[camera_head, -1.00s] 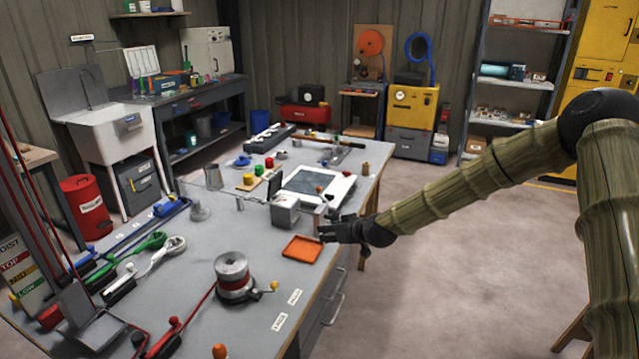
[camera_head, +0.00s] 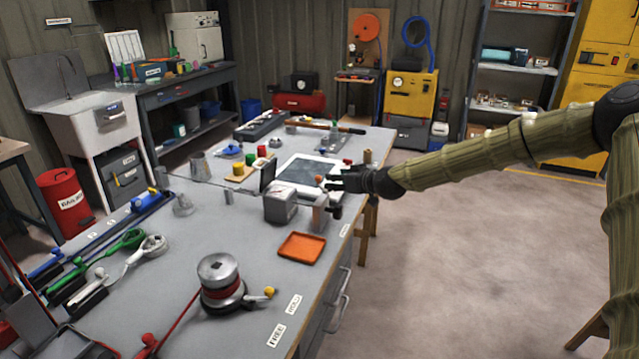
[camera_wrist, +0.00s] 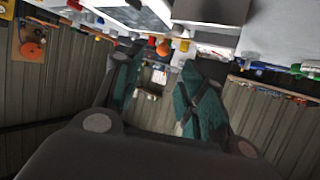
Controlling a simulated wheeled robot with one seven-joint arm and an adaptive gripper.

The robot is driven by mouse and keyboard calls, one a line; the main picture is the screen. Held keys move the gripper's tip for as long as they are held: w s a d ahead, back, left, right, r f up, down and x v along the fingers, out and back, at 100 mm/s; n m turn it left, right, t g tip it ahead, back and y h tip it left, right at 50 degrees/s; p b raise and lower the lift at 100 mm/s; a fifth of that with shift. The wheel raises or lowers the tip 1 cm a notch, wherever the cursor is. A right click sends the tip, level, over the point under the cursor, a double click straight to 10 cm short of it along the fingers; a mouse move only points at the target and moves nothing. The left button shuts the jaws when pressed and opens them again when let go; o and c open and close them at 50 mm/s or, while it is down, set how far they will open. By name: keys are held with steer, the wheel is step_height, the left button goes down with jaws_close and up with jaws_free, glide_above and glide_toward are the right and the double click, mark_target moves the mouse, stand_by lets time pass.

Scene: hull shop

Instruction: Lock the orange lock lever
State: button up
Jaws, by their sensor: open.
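A small orange knob (camera_head: 319,179), which looks like the lock lever's end, stands at the right edge of the bench by the white-framed panel. Its shaft and setting are too small to tell. It also shows in the wrist view (camera_wrist: 163,47), beyond the gap between my fingertips. My gripper (camera_head: 332,183) is open and empty, at the bench's right edge, just right of the knob. In the wrist view my gripper (camera_wrist: 158,72) shows two teal-padded fingers spread apart, with nothing between them.
A grey box-shaped device (camera_head: 281,204) and a grey upright post (camera_head: 321,215) stand near my gripper. An orange tray (camera_head: 301,248) lies closer, then a winch drum (camera_head: 219,278) with a yellow-orange crank knob (camera_head: 270,292). The floor right of the bench (camera_head: 470,270) is clear.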

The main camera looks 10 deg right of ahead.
mark_target(319, 177)
steer(key=shift+w+a+r, duration=0.1)
steer(key=shift+a+r, duration=0.05)
steer(key=shift+a, duration=0.05)
steer(key=shift+p+x, duration=1)
steer(key=shift+x, duration=4.3)
steer(key=shift+a, duration=0.1)
